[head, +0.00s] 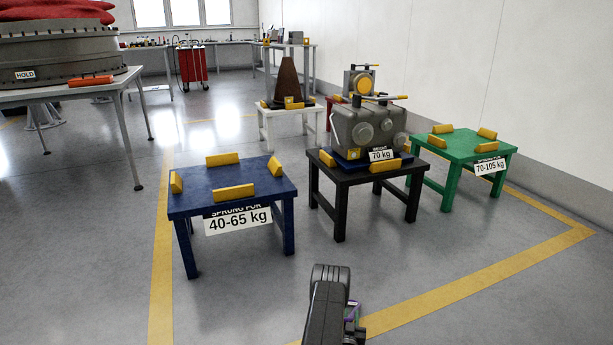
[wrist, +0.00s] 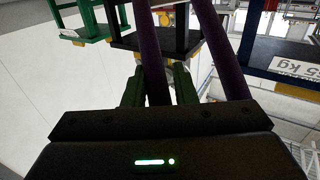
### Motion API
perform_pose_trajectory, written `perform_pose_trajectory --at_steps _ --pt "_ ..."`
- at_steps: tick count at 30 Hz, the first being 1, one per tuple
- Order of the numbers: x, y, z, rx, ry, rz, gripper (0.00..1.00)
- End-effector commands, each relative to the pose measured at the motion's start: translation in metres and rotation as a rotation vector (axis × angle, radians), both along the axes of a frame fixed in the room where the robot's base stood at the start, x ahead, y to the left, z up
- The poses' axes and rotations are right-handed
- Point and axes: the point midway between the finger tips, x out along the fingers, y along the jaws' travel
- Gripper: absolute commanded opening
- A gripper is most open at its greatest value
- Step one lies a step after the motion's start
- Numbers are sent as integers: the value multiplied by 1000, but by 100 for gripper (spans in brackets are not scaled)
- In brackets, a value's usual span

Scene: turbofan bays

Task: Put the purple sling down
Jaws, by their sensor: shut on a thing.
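The rest of the sling is hidden there. Where its far ends hang cannot be told.
A blue table (head: 222,187) marked 40-65 kg carries only yellow blocks. A black table (head: 340,180) holds a grey gearbox (head: 367,124) labelled 70 kg. A green table (head: 462,148) has yellow blocks only. A casing marked HOLD (head: 60,55) is at left. Open floor lies in front.

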Motion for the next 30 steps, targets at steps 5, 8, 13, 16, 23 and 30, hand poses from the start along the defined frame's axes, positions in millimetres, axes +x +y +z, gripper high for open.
perform_pose_trajectory --at_steps 5,8,13,16,23,30 --pt "13 34 55 0 -7 42 0" --pt "16 56 89 1 -6 66 0" --pt "13 94 147 1 -6 108 0" --pt "7 115 180 1 -7 133 0" --pt "-17 161 254 0 -6 189 0" --pt "-41 182 324 0 -3 217 0"
